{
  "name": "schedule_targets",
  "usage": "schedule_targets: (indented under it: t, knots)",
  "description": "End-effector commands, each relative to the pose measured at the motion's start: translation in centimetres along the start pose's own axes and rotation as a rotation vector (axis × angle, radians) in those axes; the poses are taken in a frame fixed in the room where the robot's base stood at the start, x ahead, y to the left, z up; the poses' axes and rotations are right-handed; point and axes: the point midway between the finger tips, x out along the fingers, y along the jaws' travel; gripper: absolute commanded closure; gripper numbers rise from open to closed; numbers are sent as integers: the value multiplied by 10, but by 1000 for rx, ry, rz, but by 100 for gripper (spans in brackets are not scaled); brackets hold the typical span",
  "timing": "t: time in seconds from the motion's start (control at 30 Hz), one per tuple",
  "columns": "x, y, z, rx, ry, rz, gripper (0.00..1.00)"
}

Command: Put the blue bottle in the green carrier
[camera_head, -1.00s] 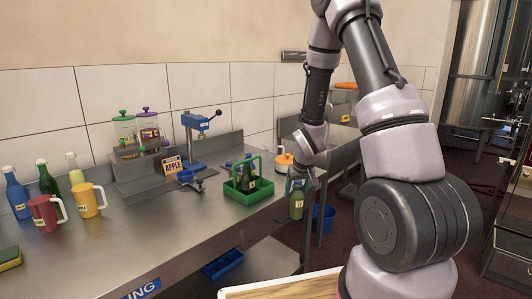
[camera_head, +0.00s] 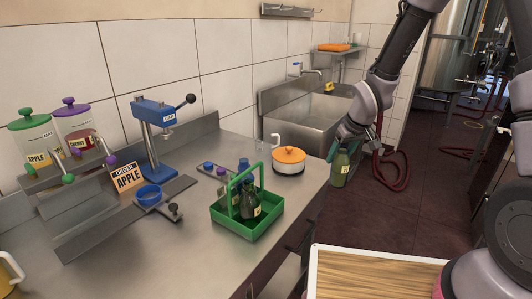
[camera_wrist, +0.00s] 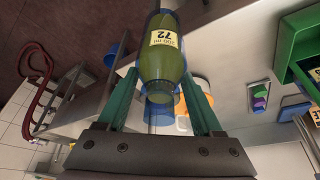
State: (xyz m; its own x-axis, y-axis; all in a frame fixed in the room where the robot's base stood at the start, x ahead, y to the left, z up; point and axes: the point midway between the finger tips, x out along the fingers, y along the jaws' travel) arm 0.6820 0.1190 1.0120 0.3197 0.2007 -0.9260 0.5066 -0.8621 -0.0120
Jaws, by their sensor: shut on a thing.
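My gripper (camera_head: 342,140) is shut on a bottle (camera_head: 340,168) with olive-green contents and a pale label. It hangs upright, clear of the counter, right of its edge. In the wrist view, the bottle (camera_wrist: 163,52) sits between my green fingers (camera_wrist: 161,82). A blue shape shows around its neck; I cannot tell whether it is a cap. The green carrier (camera_head: 232,222) stands on the counter, left of my gripper and apart from it. Dark bottles (camera_head: 249,201) with blue caps stand in it. The carrier's edge also shows at the right of the wrist view (camera_wrist: 287,55).
A pot with an orange lid (camera_head: 289,155) stands between the carrier and the held bottle. A blue capping press (camera_head: 158,118) and an apple sign (camera_head: 127,177) are at left. A sink (camera_head: 318,112) lies behind. Bare counter (camera_head: 180,240) lies left of the carrier.

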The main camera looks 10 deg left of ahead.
Motion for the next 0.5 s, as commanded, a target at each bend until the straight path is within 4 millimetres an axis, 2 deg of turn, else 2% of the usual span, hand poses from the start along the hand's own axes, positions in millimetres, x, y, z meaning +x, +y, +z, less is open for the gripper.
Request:
schedule_targets:
  t: [0.03,0.1,0.3,0.4,0.5]
  knots:
    - [-4,-33,-8,-71,2,-31,100]
    - [-11,-74,-14,-162,2,-67,100]
    - [-35,-179,-15,-406,2,-162,100]
    - [-46,-216,-10,-493,2,-196,100]
    - [-54,-242,-6,-556,3,-218,100]
